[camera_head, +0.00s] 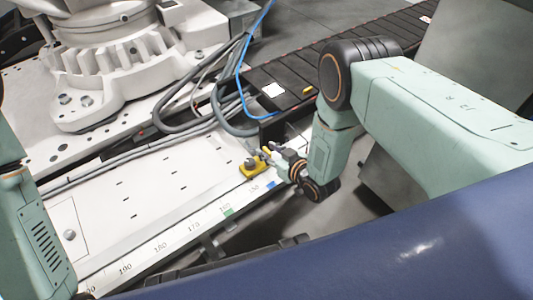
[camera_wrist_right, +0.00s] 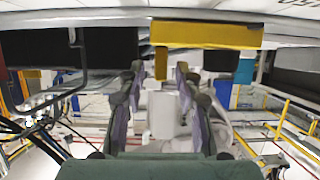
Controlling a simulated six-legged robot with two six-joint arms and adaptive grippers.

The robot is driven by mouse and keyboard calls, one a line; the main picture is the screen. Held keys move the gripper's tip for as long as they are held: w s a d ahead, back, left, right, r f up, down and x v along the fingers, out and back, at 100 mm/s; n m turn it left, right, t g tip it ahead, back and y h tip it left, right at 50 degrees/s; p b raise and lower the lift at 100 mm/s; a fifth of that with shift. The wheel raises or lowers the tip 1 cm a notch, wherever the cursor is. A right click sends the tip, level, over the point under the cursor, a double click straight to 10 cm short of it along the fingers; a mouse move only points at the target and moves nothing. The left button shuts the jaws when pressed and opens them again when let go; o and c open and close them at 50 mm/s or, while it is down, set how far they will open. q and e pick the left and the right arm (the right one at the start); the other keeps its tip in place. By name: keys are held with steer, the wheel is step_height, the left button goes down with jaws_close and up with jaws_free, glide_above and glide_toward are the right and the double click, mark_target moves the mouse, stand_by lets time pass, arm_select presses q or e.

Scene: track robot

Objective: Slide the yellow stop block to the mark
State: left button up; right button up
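A large white machine base (camera_head: 105,60) stands on the far plate, with grey cables (camera_head: 195,125) and a blue hose (camera_head: 240,75) beside it. A black conveyor (camera_head: 300,75) runs behind my right gripper. The track left of the block looks clear.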

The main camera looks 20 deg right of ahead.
steer(key=shift+w+a+f, duration=0.2)
steer(key=shift+w+f, duration=0.05)
steer(key=shift+w, duration=0.3)
jaws_close()
stand_by(0.5)
